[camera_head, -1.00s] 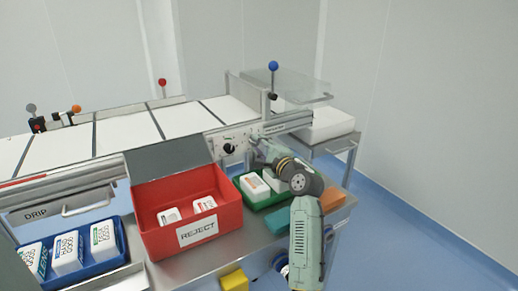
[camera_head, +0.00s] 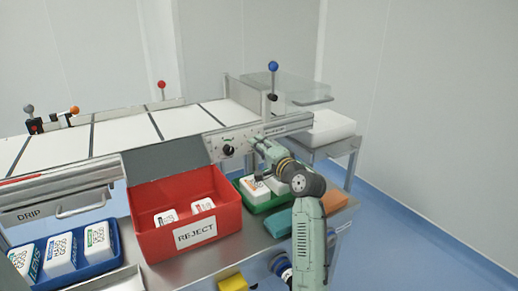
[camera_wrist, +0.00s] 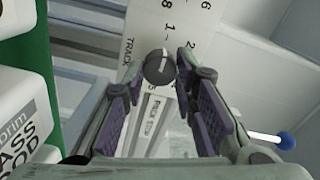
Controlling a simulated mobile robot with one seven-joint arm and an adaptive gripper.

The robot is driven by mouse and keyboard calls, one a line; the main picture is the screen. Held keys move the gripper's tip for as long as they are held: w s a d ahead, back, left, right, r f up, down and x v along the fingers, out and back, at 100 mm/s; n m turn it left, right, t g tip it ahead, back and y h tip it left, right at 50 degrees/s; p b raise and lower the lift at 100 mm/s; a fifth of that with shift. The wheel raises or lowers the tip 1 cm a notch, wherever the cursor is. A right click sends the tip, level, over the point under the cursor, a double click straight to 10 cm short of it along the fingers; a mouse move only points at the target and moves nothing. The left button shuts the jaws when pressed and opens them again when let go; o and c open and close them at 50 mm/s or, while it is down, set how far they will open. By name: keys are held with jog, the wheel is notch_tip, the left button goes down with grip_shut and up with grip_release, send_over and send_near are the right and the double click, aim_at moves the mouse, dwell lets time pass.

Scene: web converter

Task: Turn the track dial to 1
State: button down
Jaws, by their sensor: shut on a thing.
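The track dial (camera_wrist: 159,68) is a small dark round knob with a white mark, in the wrist view. It sits on a pale panel (camera_wrist: 183,20) printed "TRACK" with numerals including 1, 8 and 6. The mark runs roughly up and down in the picture, towards the side with the 1; I cannot tell the exact setting. My gripper (camera_wrist: 159,74) is shut on the dial, with a purple-padded finger on either side. In the head view my gripper (camera_head: 258,143) is at the conveyor's side panel and hides the track dial.
Another black dial (camera_head: 229,150) is on the panel to the left. A red REJECT box (camera_head: 230,215), a green tray (camera_head: 262,208) with white packs and a teal block (camera_head: 278,222) are close below my arm. A blue-knobbed lever (camera_head: 273,67) stands behind my gripper.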

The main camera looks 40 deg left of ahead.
dwell(0.3)
jog(key=c, duration=1.3)
grip_release()
jog(key=v, duration=1.2)
